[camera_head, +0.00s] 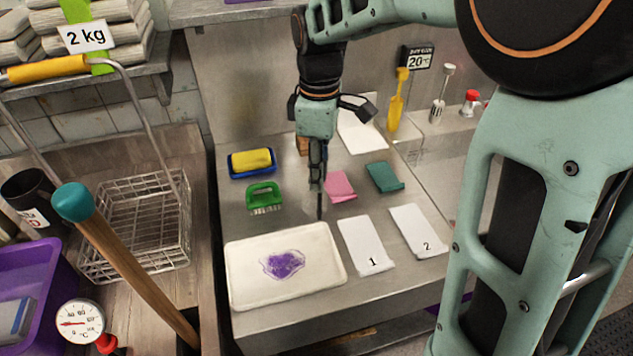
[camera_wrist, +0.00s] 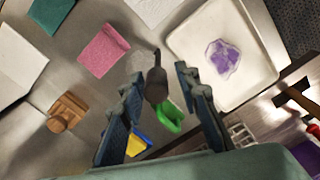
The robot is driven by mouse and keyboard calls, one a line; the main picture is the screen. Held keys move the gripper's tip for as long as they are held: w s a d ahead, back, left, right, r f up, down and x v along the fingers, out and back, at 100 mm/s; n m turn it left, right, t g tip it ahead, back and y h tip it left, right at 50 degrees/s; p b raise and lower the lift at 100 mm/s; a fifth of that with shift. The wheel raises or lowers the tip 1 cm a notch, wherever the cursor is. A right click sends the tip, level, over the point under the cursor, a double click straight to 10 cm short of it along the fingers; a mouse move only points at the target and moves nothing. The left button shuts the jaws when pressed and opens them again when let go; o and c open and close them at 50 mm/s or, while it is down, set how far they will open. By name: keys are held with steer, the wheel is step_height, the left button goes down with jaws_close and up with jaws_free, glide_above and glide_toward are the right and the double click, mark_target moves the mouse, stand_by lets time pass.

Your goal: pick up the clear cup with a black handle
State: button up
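The cup's dark handle (camera_wrist: 157,84) shows in the wrist view between my two fingers, pointing up the picture. The clear body of the cup is hard to make out there. In the head view the handle (camera_head: 320,206) is a thin dark upright line just below my gripper (camera_head: 317,178), in the middle of the steel counter. My gripper points down over the cup. In the wrist view my gripper (camera_wrist: 159,76) is open, with a finger on each side of the handle and gaps visible. I cannot tell whether either finger touches the cup.
A green brush (camera_head: 264,196) and a yellow sponge (camera_head: 251,160) in a blue dish lie left of my gripper. Pink (camera_head: 340,186) and teal (camera_head: 384,177) cloths lie right. A white tray (camera_head: 236,290) with a purple stain and cards 1 (camera_head: 364,240) and 2 (camera_head: 418,228) lie in front. A wooden block (camera_wrist: 68,112) is nearby.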

step_height(320, 180, down, 6)
steer(key=shift+w+f, duration=0.15)
steer(key=shift+f, duration=0.1)
jaws_close()
stand_by(0.3)
